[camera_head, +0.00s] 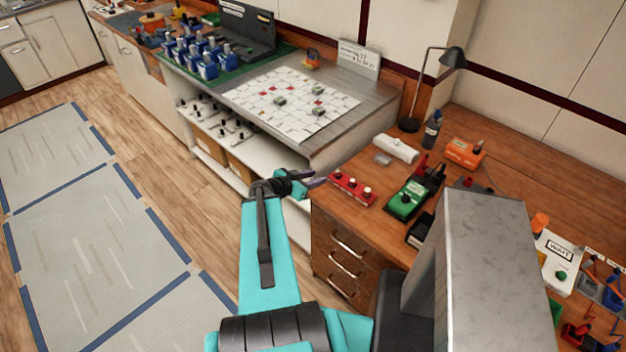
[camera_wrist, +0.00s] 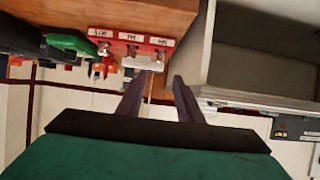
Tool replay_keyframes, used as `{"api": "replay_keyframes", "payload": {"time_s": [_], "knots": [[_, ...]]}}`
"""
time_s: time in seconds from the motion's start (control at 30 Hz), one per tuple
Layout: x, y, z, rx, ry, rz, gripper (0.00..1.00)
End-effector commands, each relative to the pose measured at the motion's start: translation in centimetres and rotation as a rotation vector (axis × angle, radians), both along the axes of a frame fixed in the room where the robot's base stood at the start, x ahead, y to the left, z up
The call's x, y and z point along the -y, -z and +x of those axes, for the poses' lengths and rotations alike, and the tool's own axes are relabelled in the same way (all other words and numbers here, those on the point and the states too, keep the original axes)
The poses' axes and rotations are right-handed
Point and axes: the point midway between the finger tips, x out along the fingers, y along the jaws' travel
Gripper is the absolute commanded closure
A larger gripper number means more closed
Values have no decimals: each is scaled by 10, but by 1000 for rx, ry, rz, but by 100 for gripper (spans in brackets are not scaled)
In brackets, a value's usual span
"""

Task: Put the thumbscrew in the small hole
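My gripper (camera_head: 308,182) is just off the left edge of the wooden desk, in front of the white shelf unit. In the wrist view its two fingers (camera_wrist: 160,80) stand apart with nothing between them. A red strip (camera_head: 352,189) with several small fittings lies near the desk's left edge, to the right of my gripper. In the wrist view the red strip (camera_wrist: 131,44) shows white labels and small fittings, ahead and left of the fingers. I cannot make out a thumbscrew or a small hole for certain; both are too small or hidden.
A white block (camera_head: 396,148), a green device (camera_head: 407,199), an orange box (camera_head: 464,153) and a black lamp (camera_head: 452,58) stand on the desk (camera_head: 385,176). The metal-topped bench (camera_head: 350,112) carries a white sheet. Floor to the left is open.

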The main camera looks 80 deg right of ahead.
Motion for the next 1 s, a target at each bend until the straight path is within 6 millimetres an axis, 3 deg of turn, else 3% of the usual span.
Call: {"api": "replay_keyframes", "payload": {"time_s": [0.67, 0.87, 1.0], "knots": [[-1, 1, 2, -2, -4, 4, 67], [-16, 17, 23, -25, -42, 63, 67], [-42, 40, 53, -65, -104, 156, 67]]}}
